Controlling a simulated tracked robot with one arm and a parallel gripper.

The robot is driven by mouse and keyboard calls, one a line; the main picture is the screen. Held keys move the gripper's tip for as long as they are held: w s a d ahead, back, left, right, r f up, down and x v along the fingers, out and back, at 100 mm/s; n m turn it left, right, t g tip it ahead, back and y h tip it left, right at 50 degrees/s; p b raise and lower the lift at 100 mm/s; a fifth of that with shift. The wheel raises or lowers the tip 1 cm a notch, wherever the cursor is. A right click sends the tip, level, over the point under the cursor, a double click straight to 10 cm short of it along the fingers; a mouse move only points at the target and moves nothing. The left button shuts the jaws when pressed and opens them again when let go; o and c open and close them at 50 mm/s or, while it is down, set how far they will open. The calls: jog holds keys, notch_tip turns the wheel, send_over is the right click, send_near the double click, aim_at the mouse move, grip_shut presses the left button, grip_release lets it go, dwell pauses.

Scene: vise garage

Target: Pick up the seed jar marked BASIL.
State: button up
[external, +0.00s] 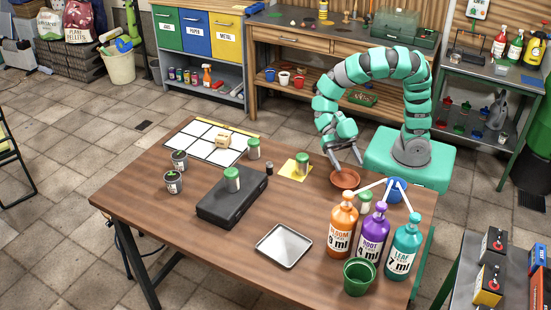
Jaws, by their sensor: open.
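Several small jars with green lids stand on the wooden table; their label text is too small to read, so I cannot tell which is BASIL. One jar (253,149) is beside the white grid sheet. Another jar (232,180) stands on a black case. A third jar (302,165) is on a yellow square. My gripper (348,166) is open and empty, pointing down above the terracotta saucer (345,179), right of the jar on the yellow square.
Tall orange (341,232), purple (373,236) and teal (404,246) pump bottles crowd the right end, with a blue cup (397,190) and green cup (359,277). A metal tray (284,246) lies in front. Two grey tins (173,183) are left of the black case (232,207).

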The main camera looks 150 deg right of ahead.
jog(key=b, duration=0.3)
send_near(365, 196)
jog(key=w+a+f, duration=0.1)
jog(key=a+f, duration=0.2)
jog(key=shift+w, duration=0.4)
jog(key=b+x, duration=0.1)
jog(key=x, duration=0.3)
jog(key=shift+s+a+f+b, duration=0.1)
jog(key=shift+a+f+b, duration=0.1)
jog(key=shift+b, duration=0.2)
jog(key=shift+w+a+f, duration=0.15)
jog(key=shift+w+a, duration=0.15)
jog(key=shift+w, duration=0.1)
jog(key=c, duration=1.1)
